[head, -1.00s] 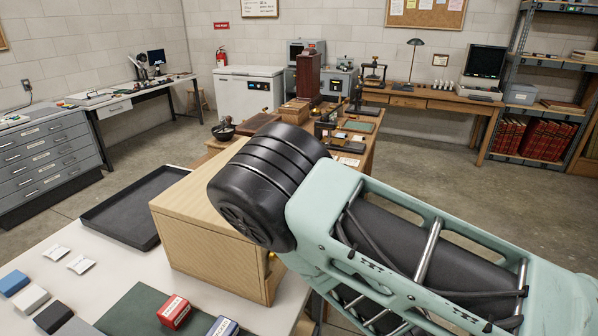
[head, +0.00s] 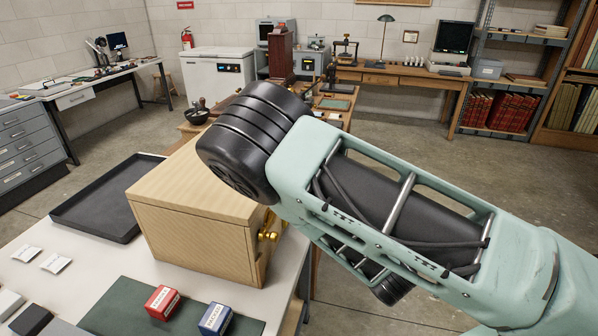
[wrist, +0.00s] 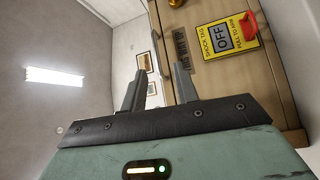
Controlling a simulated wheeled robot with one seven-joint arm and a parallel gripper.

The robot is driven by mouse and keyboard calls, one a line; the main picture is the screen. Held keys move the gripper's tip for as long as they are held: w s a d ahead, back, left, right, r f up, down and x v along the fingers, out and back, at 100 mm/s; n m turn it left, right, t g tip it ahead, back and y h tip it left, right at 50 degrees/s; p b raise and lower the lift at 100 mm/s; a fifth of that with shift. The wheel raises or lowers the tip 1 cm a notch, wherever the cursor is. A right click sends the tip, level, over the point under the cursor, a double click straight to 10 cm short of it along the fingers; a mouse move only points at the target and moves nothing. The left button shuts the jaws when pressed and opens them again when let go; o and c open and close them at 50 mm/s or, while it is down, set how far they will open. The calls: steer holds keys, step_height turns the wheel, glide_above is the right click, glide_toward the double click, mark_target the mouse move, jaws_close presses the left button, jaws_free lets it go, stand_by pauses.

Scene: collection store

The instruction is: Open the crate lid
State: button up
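The crate (head: 195,237) is a pale wooden box on the white table, with a flat top that looks closed. Brass fittings (head: 268,236) show on its right side, partly behind my arm. In the wrist view a wooden face of the crate (wrist: 215,95) fills the right part, with a yellow OFF shock tag (wrist: 226,38), a red piece beside the tag and a brass fitting (wrist: 175,3) at the top edge. My gripper (wrist: 157,78) is open, its two fingers apart with nothing between them. In the head view my arm hides the gripper.
A black tray (head: 80,215) lies left of the crate. A green mat (head: 125,305) with a red block (head: 163,302) and a blue block (head: 215,319) lies in front. A wooden desk with tools stands behind. Open floor shows to the right.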

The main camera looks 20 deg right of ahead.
steer(key=b+x, duration=0.4)
steer(key=b, duration=0.6)
steer(key=shift+w+r+b, duration=0.1)
steer(key=shift+b, duration=0.3)
steer(key=shift+r+p+x, duration=0.2)
steer(key=shift+p+x, duration=0.5)
steer(key=shift+x, duration=1.55)
steer(key=shift+r+p+x, duration=0.15)
steer(key=shift+p+x, duration=0.55)
steer(key=shift+x, duration=1.5)
steer(key=shift+a, duration=0.1)
jaws_close()
